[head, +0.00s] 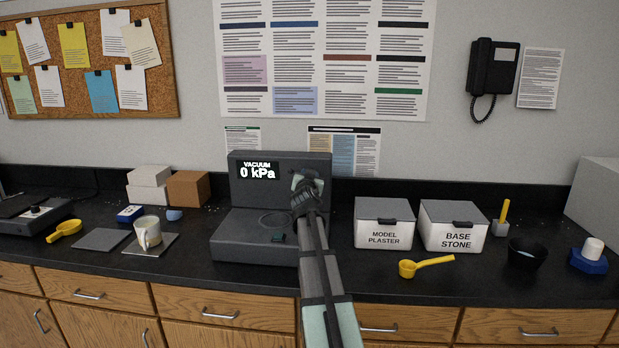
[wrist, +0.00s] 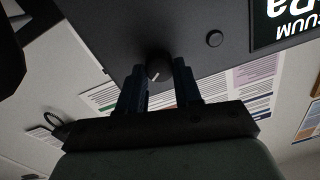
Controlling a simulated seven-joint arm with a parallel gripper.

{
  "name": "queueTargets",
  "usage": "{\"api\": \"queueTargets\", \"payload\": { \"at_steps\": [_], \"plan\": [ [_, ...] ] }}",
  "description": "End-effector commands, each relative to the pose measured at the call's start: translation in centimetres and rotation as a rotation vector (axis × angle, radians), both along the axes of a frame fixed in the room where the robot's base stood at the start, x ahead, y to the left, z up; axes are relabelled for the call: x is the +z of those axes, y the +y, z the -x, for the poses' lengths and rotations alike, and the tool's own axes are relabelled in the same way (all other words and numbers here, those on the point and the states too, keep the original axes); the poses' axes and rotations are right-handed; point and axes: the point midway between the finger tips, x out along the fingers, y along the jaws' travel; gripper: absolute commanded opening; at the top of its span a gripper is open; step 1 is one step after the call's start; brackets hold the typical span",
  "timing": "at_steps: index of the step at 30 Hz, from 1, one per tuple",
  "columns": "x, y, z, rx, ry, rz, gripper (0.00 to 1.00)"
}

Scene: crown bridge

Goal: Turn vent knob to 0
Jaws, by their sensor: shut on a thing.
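The grey vacuum machine (head: 250,232) stands on the black counter, and its display (head: 259,170) reads "VACUUM 0 kPa". My gripper (head: 302,185) is at the right part of its upright panel and hides the knob in the head view. In the wrist view, the dark round vent knob (wrist: 158,69) with a white pointer line sits between the two fingers of my gripper (wrist: 160,85). The fingers are shut on the knob. The pointer line is slanted; no scale mark or 0 can be read around it.
A small round dark button (wrist: 214,38) sits on the panel beside the knob. Tubs of model plaster (head: 384,223) and base stone (head: 453,226) stand right of my arm. A yellow scoop (head: 425,266) lies before them. A mug (head: 148,232) stands on the left.

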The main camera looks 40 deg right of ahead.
Motion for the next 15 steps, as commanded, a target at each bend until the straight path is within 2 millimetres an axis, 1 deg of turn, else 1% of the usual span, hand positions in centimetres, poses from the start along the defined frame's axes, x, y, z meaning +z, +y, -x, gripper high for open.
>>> {"api": "queueTargets", "payload": {
  "at_steps": [6, 15],
  "plan": [
    [0.13, 0.00, -0.05, 0.001, 0.049, 0.052, 0.03],
    [0.15, -0.01, -0.07, 0.000, 0.064, 0.068, 0.03]
  ]
}}
